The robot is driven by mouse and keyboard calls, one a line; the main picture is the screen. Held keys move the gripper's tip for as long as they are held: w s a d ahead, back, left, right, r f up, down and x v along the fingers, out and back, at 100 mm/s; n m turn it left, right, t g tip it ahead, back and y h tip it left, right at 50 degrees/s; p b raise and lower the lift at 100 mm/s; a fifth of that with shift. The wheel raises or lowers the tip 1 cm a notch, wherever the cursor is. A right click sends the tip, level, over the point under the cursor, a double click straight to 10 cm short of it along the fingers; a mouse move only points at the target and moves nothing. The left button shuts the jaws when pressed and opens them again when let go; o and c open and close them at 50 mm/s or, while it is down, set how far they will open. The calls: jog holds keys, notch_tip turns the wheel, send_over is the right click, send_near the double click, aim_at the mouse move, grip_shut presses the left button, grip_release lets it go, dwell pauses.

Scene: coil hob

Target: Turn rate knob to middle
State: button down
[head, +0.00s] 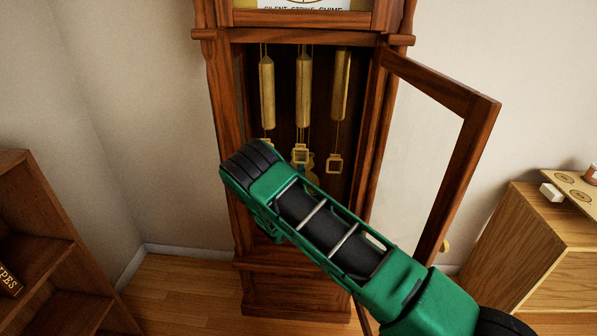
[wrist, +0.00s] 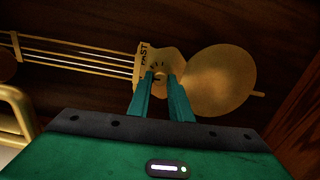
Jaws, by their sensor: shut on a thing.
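In the wrist view, the brass pendulum runs across the dark inside of a clock case, with its rods (wrist: 75,53) at left and its round bob (wrist: 222,80) at right. Between them is a small brass plate (wrist: 170,55) with dark marks and the word FAST at its upper left edge. The rate knob (wrist: 160,71) is on this plate, small and mostly covered by my fingers. My gripper (wrist: 162,77) has its two green fingers closed around the knob. Which way the knob points cannot be told. In the head view my arm hides the gripper and knob.
The tall wooden clock case (head: 225,120) has its glazed door (head: 480,120) swung open to the right. Several brass weights (head: 303,90) hang above my arm. A bookshelf (head: 40,240) stands left and a wooden cabinet (head: 540,230) right.

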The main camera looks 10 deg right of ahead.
jog(key=shift+m, duration=0.4)
jog(key=c, duration=1.6)
grip_release()
jog(key=v, duration=1)
jog(key=shift+s+a, duration=0.2)
jog(key=shift+s, duration=0.15)
jog(key=shift+s, duration=0.1)
